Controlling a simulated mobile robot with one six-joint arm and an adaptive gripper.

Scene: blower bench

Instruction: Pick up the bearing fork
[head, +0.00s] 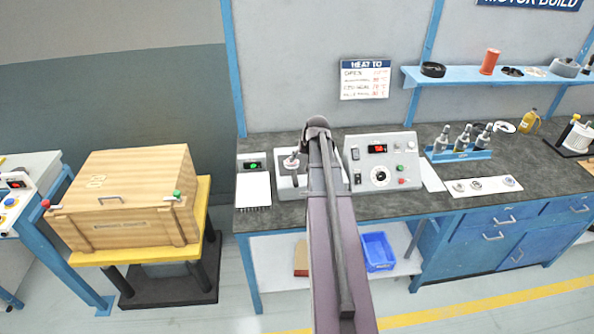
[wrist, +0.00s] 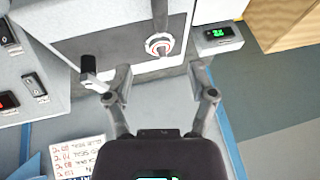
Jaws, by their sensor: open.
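A grey heater unit with a red display (head: 380,165) stands on the bench, with a pale bed (head: 290,186) to its left. A ring sits on a dark rod (wrist: 160,45) over this bed in the wrist view. A short black-topped handle (wrist: 88,66) stands upright left of it and may be the bearing fork; its lower end and any prongs are unclear. My gripper (wrist: 161,78) is open and empty, its fingers apart beside the bed's edge, the handle just outside the left finger. In the head view my arm hides the gripper and part of the bed.
A small box with a green display (head: 252,166) and a notepad (head: 253,190) lie left of the bed. A blue rack of cylinders (head: 462,155) and a sheet with rings (head: 482,188) stand right. A wooden crate (head: 128,200) is further left.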

